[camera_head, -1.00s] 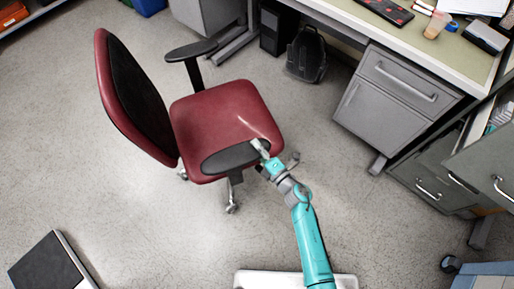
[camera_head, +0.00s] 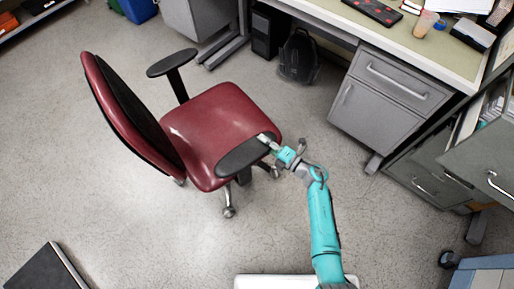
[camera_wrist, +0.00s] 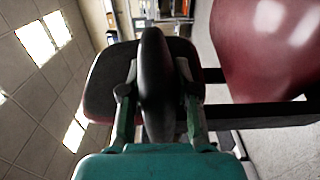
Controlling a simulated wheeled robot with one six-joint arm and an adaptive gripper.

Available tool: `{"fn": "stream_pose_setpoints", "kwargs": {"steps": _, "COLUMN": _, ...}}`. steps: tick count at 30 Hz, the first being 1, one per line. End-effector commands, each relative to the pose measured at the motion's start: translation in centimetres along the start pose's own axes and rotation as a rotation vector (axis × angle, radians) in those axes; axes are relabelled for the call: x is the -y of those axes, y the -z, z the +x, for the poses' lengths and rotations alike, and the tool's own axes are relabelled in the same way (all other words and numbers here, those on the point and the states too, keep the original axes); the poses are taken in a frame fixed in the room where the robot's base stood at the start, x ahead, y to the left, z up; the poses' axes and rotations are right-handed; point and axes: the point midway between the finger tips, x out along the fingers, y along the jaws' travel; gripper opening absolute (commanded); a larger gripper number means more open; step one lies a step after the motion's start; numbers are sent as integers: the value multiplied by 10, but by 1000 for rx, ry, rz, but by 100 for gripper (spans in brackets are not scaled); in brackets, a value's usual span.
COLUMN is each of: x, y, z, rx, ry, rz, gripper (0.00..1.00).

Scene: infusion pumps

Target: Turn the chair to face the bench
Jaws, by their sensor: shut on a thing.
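The red office chair (camera_head: 215,118) stands in the middle of the head view, its backrest (camera_head: 125,110) at the left and its seat front toward the upper right, roughly toward the bench (camera_head: 440,55). My gripper (camera_head: 268,142) is shut on the front end of the chair's near black armrest (camera_head: 240,157). In the wrist view the dark armrest (camera_wrist: 157,75) stands between the two fingers. The red seat (camera_wrist: 265,50) shows at the upper right there. The far armrest (camera_head: 172,62) is free.
A grey drawer cabinet (camera_head: 388,95) stands under the bench to the right of the chair. A black backpack (camera_head: 299,57) and a dark computer case (camera_head: 268,32) are on the floor beneath it. A dark flat object (camera_head: 45,272) lies at lower left. Floor around the chair is clear.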

Motion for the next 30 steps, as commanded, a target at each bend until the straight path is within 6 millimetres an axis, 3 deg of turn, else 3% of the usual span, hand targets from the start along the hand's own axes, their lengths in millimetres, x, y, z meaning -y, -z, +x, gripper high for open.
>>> {"fn": "stream_pose_setpoints", "kwargs": {"steps": 3, "x": -1, "y": -18, "z": 1, "rx": -46, "ry": 2, "rz": -2, "gripper": 0}}
{"fn": "stream_pose_setpoints", "kwargs": {"steps": 15, "x": 0, "y": -59, "z": 5, "rx": -190, "ry": 5, "rz": -1, "gripper": 0}}
{"fn": "stream_pose_setpoints", "kwargs": {"steps": 30, "x": 1, "y": -70, "z": 5, "rx": -247, "ry": 4, "rz": 2, "gripper": 0}}
